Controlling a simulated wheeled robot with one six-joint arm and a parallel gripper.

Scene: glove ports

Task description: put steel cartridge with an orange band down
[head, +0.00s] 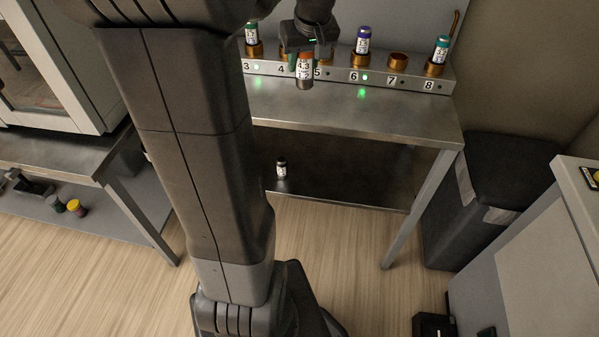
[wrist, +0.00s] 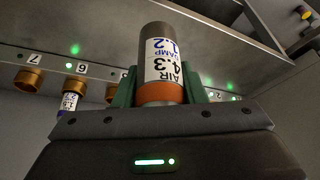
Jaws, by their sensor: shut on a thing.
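My gripper (head: 304,56) is shut on the steel cartridge with an orange band (head: 304,72), just in front of the numbered rack. In the wrist view the cartridge (wrist: 161,60) stands out between the green fingers (wrist: 160,94), with its white label showing and the orange band close to the jaws. In the head view it hangs roughly upright, in front of the rack between numbers 4 and 5. My gripper and the cartridge hide part of the rack there, so I cannot tell what is at positions 4 and 5.
The rack (head: 402,82) stands on a steel table (head: 350,112). Socket 7 (head: 398,60) is empty; a purple-capped cartridge (head: 363,42) stands at 6, a teal-capped one (head: 441,47) at 8, a green-capped one (head: 251,36) at 3. A dark-topped cartridge (head: 281,168) is on the lower shelf.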

